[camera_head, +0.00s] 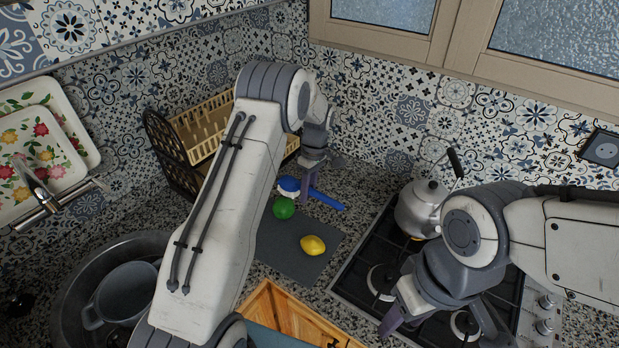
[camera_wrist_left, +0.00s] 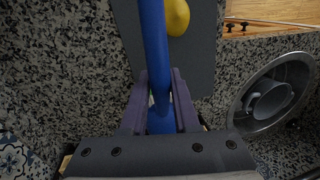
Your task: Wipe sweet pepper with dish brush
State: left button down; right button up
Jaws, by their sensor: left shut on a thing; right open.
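The blue dish brush (camera_head: 327,200) is in my left gripper (camera_head: 308,192), which is shut on its handle. The handle also runs up through the left wrist view (camera_wrist_left: 154,45), between the fingers (camera_wrist_left: 160,100). The brush head, blue and white (camera_head: 288,185), is just behind the green sweet pepper (camera_head: 284,208) in the head view; I cannot tell whether they touch. The pepper sits on a dark grey board (camera_head: 285,248). In the wrist view it is mostly hidden behind the handle and fingers. My right gripper (camera_head: 440,325) is open and empty over the hob.
A yellow lemon (camera_head: 312,245) lies on the board. A kettle (camera_head: 422,207) stands on the gas hob (camera_head: 350,274) to the right. A wooden dish rack (camera_head: 203,128) is behind my left arm. A sink (camera_head: 75,285) with a pot (camera_head: 126,292) is at the left.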

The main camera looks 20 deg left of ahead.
pick_arm(q)
jog(key=shift+r+p, duration=1.2)
jog(key=shift+r, duration=0.75)
jog(key=shift+f, duration=0.15)
